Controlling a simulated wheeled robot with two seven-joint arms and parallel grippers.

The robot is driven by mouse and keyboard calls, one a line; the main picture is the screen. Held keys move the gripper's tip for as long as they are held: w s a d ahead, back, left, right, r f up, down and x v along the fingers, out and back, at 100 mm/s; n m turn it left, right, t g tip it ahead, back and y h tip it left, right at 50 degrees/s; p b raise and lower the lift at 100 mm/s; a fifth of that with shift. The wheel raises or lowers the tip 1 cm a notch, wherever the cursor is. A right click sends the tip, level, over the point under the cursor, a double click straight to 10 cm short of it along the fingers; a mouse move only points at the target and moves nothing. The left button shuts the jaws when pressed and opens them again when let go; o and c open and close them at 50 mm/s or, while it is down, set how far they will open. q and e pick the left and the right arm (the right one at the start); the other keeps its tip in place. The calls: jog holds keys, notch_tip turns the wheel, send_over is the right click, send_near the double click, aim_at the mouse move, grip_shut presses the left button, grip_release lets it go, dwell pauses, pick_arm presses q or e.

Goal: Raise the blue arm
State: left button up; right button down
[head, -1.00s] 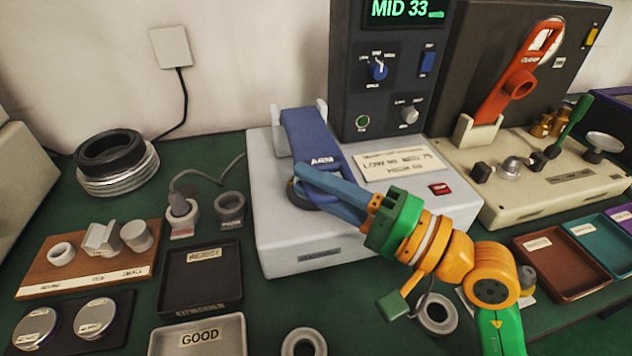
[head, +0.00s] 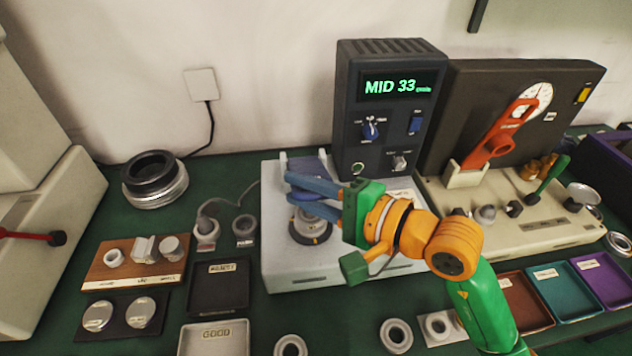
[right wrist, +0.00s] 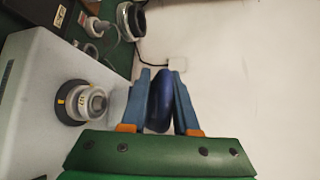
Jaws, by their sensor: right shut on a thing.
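The blue arm (head: 305,197) is on the light grey tester base (head: 285,268), hinged at the bracket behind. In the head view my right gripper (head: 296,188) covers much of it. In the right wrist view the blue arm (right wrist: 160,101) stands between the two blue fingers (right wrist: 158,88), which are shut on it. The arm is lifted off the base. Below it a pale bearing ring (head: 310,225) sits on a dark round seat, uncovered; the ring (right wrist: 97,102) also shows in the right wrist view. My left gripper is not in view.
The dark display unit (head: 390,110) reading MID 33 stands right behind the base. A beige tester with a red arm (head: 500,140) is to the right. Trays marked REJECT and GOOD (head: 213,335) lie to the left. Loose rings lie in front.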

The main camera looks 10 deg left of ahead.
jog(key=shift+m+g+h, duration=0.5)
jog(key=shift+m, duration=0.2)
jog(key=w+r, duration=0.1)
jog(key=w+r+p, duration=0.1)
jog(key=r, duration=0.1)
jog(key=w+r+p, duration=0.1)
jog(key=shift+a+r, duration=0.4)
pick_arm(q)
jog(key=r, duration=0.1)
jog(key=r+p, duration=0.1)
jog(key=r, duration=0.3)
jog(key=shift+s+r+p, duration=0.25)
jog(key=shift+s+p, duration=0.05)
jog(key=shift+p, duration=0.05)
pick_arm(e)
jog(key=w+a+r, duration=0.2)
jog(key=w+r, duration=0.4)
jog(key=w, duration=0.2)
jog(key=shift+a+r, duration=0.15)
jog(key=shift+a, duration=0.1)
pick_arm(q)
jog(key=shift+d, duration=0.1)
pick_arm(e)
jog(key=shift+w, duration=0.15)
jog(key=shift+r, duration=0.1)
